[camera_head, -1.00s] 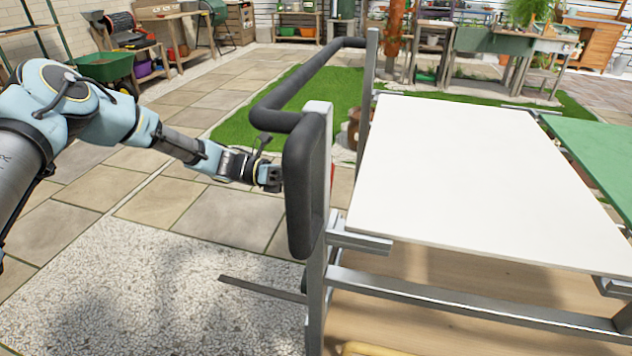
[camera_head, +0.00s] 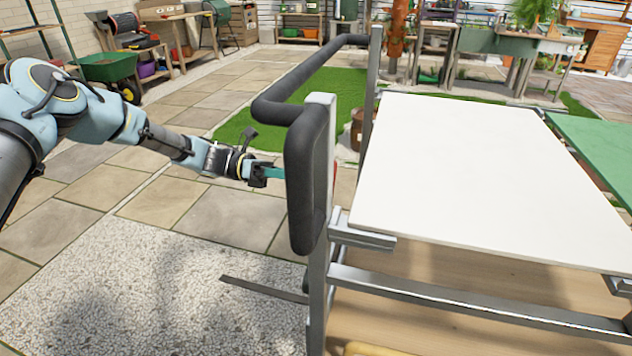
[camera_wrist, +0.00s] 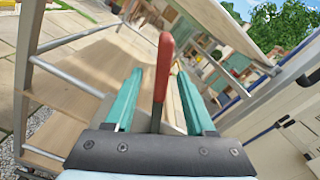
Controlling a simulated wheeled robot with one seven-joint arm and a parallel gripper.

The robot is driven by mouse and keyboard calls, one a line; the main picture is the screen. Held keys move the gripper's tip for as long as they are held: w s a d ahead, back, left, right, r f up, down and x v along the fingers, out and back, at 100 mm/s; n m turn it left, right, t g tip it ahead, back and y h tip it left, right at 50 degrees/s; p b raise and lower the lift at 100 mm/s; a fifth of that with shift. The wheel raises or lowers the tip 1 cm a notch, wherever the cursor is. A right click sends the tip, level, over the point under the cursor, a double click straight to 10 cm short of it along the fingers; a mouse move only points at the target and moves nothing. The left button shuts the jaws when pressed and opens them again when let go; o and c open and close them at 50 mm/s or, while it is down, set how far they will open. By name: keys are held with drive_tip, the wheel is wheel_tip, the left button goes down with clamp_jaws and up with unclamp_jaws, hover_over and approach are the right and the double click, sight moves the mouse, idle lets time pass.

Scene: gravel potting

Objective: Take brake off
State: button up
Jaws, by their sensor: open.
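The brake shows in the wrist view as a red lever (camera_wrist: 163,68), rising between the two teal fingers of my gripper (camera_wrist: 160,95). The fingers are open, with a gap on each side of the lever. In the head view my gripper (camera_head: 275,173) is at the left side of the cart's black padded handle (camera_head: 303,185), its fingertips partly hidden behind it. Only a sliver of red shows there just past the handle. The cart has a white top (camera_head: 490,180) and grey metal posts. The lever's lower end is hidden behind the gripper body in the wrist view.
The handle's bar (camera_head: 300,85) runs away from me beside my gripper. A grey metal bar (camera_head: 262,288) sticks out low on the left. A green panel (camera_head: 600,150) adjoins the white top on the right. Paving on the left is clear; a green wheelbarrow (camera_head: 105,67) stands far back.

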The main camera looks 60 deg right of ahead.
drive_tip(key=b+v, duration=0.1)
drive_tip(key=v, duration=0.5)
drive_tip(key=shift+w, duration=0.2)
drive_tip(key=shift+a, duration=0.1)
drive_tip(key=w+a+r+m+t+y+p, duration=0.15)
drive_tip(key=w+a+t, duration=0.25)
drive_tip(key=a, duration=0.5)
drive_tip(key=w+a+r+m+t+y+p, duration=0.15)
drive_tip(key=w+a+t, duration=0.25)
drive_tip(key=a, duration=0.5)
drive_tip(key=w+a+r+m+t+p, duration=0.1)
drive_tip(key=w+a+m+t, duration=0.3)
drive_tip(key=a, duration=0.6)
drive_tip(key=a+r+m+t+y+p, duration=0.1)
drive_tip(key=a+r+m+t, duration=0.1)
drive_tip(key=a, duration=1)
drive_tip(key=s+a+r+m+t+y+p, duration=0.1)
drive_tip(key=a+r+t, duration=0.3)
drive_tip(key=a, duration=0.8)
drive_tip(key=shift+a+r+m+t+y, duration=0.3)
drive_tip(key=shift+r+m, duration=0.2)
drive_tip(key=shift+r, duration=0.3)
